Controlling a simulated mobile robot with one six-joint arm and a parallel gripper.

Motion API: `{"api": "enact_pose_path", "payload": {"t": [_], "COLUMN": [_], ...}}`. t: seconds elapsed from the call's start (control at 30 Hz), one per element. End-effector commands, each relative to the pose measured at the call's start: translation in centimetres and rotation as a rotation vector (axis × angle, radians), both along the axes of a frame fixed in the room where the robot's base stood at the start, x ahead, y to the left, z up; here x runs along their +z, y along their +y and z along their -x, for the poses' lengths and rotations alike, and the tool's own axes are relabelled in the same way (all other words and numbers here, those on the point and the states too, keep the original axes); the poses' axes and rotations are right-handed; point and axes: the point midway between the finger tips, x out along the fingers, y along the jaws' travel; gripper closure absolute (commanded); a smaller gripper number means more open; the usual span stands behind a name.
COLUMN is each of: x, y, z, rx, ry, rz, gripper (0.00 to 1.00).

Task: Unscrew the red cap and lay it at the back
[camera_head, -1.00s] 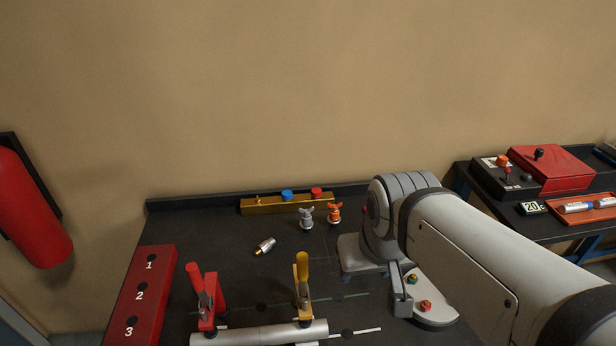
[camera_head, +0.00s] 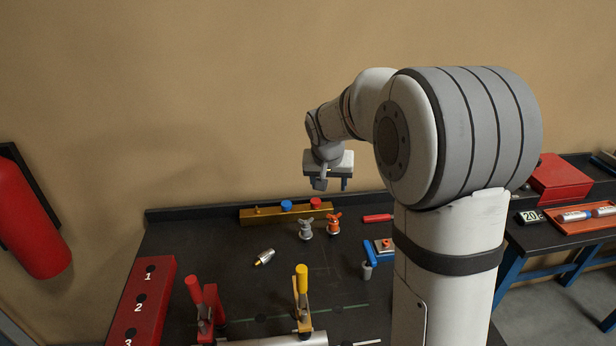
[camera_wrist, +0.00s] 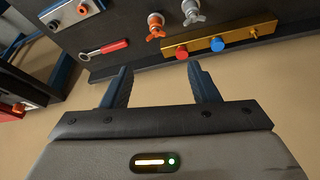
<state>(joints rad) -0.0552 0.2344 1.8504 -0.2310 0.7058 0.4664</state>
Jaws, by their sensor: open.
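The red cap (camera_head: 315,203) sits on the right end of a brass bar (camera_head: 268,215) at the back of the bench. In the wrist view the red cap (camera_wrist: 182,54) is at the left end of the bar, beyond my fingertips. A blue cap (camera_head: 286,205) is beside it, and a small brass stub (camera_head: 258,210) without a coloured cap is at the bar's other end. My gripper (camera_head: 332,186) hangs above the back of the bench, near the red cap in the picture. In the wrist view the gripper (camera_wrist: 160,72) is open, with nothing between its fingers.
A grey valve (camera_head: 306,229) and an orange valve (camera_head: 333,224) stand just in front of the bar. A red-handled tool (camera_head: 378,218) lies to the right. A metal fitting (camera_head: 265,257) lies mid-bench. Red and yellow clamps (camera_head: 302,290) stand at the front. A raised ledge runs along the back.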

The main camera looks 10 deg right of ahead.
Motion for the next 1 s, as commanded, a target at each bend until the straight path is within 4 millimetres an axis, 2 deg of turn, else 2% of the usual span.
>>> {"api": "enact_pose_path", "payload": {"t": [0.03, 0.2, 0.4, 0.5, 0.77, 1.0], "x": [-1.2, -5.0, -9.3, -10.7, -13.0, -17.4], "y": [0.2, 0.8, 1.4, 1.6, 1.5, 0.7], "z": [-2.0, -7.8, -12.7, -14.0, -15.3, -17.2], "rx": [-0.013, -0.058, -0.099, -0.109, -0.119, -0.118], "ry": [-0.001, -0.026, -0.052, -0.060, -0.064, -0.064], "rz": [0.000, -0.001, -0.006, -0.009, -0.011, -0.011], "gripper": [0.45, 0.45, 0.45, 0.45, 0.45, 0.45]}}
